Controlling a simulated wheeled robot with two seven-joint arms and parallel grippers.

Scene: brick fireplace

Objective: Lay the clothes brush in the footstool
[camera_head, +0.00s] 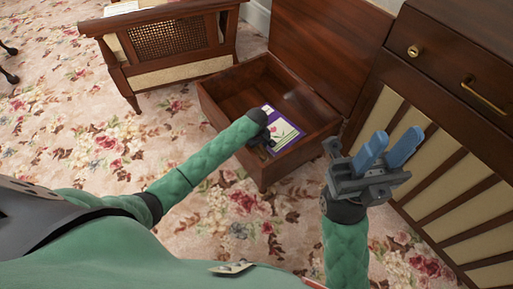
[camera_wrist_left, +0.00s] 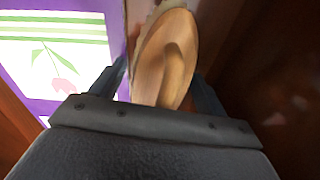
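The footstool (camera_head: 225,110) is an open dark wooden box with its lid raised at the back. My left gripper (camera_head: 264,139) reaches down inside it, near the front wall, and is mostly hidden by its own arm in the head view. In the left wrist view the clothes brush (camera_wrist_left: 170,55), with a tan wooden back and pale bristles on its left side, lies between the two fingers (camera_wrist_left: 160,85). The fingers appear shut on it. The brush cannot be made out in the head view. My right gripper (camera_head: 388,150) is open and empty, right of the footstool.
A purple and white card or booklet with a flower (camera_head: 284,130) lies inside the footstool; it also shows in the left wrist view (camera_wrist_left: 55,55). A wooden cabinet (camera_head: 440,110) stands close on the right. A chair (camera_head: 165,50) stands behind left. Floral carpet is clear at left.

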